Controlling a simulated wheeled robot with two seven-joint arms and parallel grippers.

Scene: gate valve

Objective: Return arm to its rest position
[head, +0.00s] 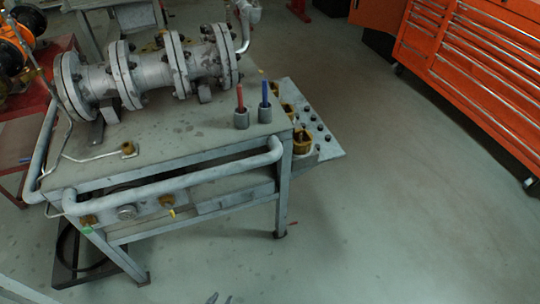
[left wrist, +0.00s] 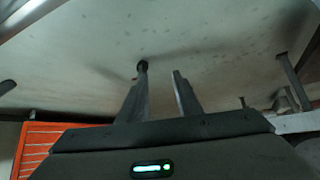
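My left gripper (left wrist: 160,78) shows in the left wrist view with its two dark fingers apart and nothing between them. In the head view, only small dark tips, likely of this gripper (head: 220,299), show at the bottom edge, over the floor and in front of the workbench (head: 190,130). The rest of the left arm is mostly out of the picture. My right gripper is in neither view. The grey flanged valve pipe (head: 150,75) lies on the bench, well away from the gripper.
A red-handled tool (head: 240,97) and a blue-handled tool (head: 265,95) stand in grey cups on the bench. A pale rail (head: 180,178) runs along its front. An orange tool cabinet (head: 480,70) stands right. The floor (head: 390,210) between is clear.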

